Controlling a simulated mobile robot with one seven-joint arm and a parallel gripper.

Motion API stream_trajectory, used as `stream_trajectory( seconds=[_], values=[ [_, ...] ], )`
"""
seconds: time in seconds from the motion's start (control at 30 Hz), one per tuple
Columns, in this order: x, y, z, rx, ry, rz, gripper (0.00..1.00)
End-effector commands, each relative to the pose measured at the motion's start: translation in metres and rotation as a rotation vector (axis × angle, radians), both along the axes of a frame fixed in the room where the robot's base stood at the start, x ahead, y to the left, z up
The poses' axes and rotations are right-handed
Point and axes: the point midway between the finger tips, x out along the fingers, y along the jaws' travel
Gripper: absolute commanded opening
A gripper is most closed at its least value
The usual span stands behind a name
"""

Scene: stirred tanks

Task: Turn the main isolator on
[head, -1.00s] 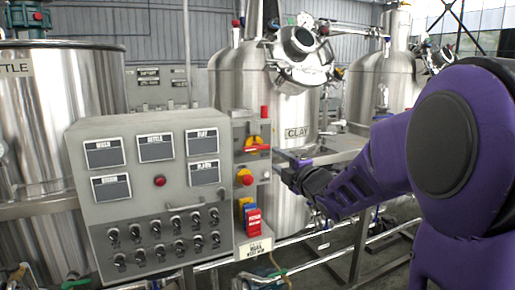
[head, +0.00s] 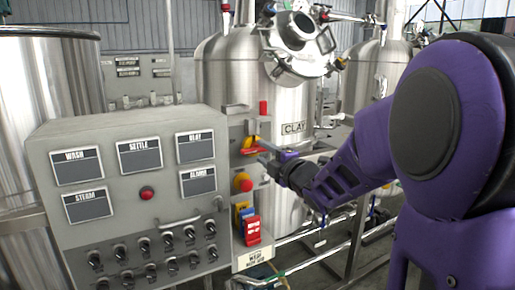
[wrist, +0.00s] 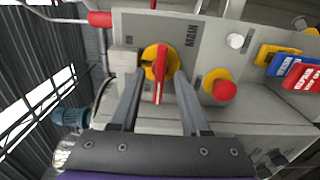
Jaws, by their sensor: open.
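The main isolator is a red handle on a yellow round plate (wrist: 149,67), on a grey panel beside the label MAIN (wrist: 190,35). In the head view the isolator (head: 250,144) sits on the narrow panel right of the big control box, partly hidden by my gripper (head: 263,163). In the wrist view my gripper (wrist: 158,82) is open, with one finger on each side of the red handle. The handle lies lengthwise between the fingers, parallel to them. I cannot tell whether either finger touches it.
A red mushroom button on a yellow base (head: 242,182) sits just below the isolator. Yellow, blue and red tags (head: 251,228) hang lower. The grey control box (head: 140,220) with screens and knobs is on the left. Steel tanks and pipes stand behind.

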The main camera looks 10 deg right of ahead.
Motion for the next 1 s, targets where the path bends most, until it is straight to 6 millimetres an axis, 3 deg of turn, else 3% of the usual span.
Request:
stream_trajectory(
  seconds=[0.5,0.77,1.0],
  values=[
    [-0.0014,-0.0016,-0.0004,0.0,0.0,0.0,0.46],
    [-0.0014,-0.0016,-0.0003,0.0,0.0,0.0,0.0],
    [-0.0013,-0.0016,-0.0003,0.0,0.0,0.0,0.0]
  ],
)
